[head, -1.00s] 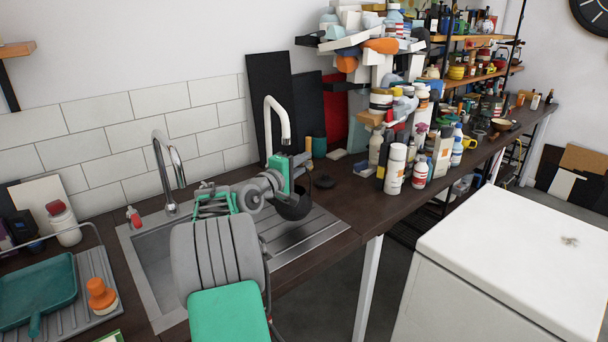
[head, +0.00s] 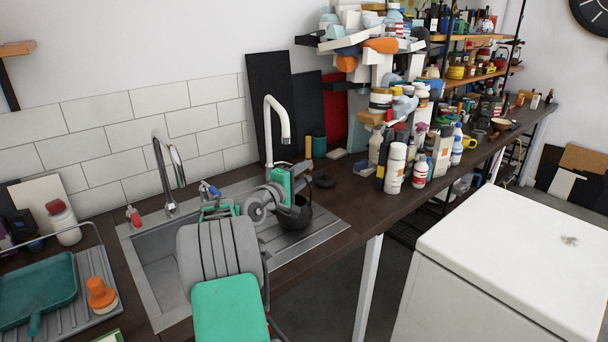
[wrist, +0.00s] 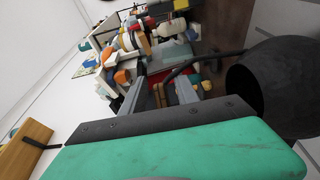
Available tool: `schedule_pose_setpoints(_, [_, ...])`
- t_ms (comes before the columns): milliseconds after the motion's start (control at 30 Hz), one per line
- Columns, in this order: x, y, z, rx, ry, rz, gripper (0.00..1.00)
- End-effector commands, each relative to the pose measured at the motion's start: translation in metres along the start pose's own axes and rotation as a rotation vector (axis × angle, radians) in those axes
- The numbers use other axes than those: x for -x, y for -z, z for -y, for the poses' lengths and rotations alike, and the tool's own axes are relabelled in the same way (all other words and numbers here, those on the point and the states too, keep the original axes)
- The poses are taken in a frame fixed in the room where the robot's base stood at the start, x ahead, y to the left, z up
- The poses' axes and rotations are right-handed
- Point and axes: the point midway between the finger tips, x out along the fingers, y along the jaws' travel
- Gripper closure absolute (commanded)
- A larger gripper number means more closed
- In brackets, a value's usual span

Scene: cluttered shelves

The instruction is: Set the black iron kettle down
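The black iron kettle (head: 296,216) is upright over the ribbed steel drainboard (head: 318,232) right of the sink basin, and appears to rest on it. Its handle arches up beside my gripper (head: 289,189), which partly hides the kettle from the left. In the wrist view the dark kettle body (wrist: 282,88) fills the right side, and its thin handle reaches left toward the fingers of my gripper (wrist: 166,92). The fingers look apart, with background showing between them. Exact contact with the handle is hard to tell.
A white tap (head: 280,125) stands behind the kettle, and a steel faucet (head: 165,175) stands at the sink. White bottles (head: 395,170) and piled shelves stand farther right. The front right counter is clear.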

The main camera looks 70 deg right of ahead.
Motion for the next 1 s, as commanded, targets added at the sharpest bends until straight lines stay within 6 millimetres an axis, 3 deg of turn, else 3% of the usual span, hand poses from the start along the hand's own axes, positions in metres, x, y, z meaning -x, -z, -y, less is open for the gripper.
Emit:
schedule_pose_setpoints(333, [0.006,0.001,-0.002,0.001,0.001,-0.002,0.62])
schedule_pose_setpoints(733, [0.100,0.002,-0.002,0.000,0.000,-0.004,0.62])
schedule_pose_setpoints(833, [0.114,0.001,-0.002,0.001,0.000,-0.002,0.62])
schedule_pose_setpoints(1000, [0.121,0.000,-0.002,0.000,0.000,0.001,0.62])
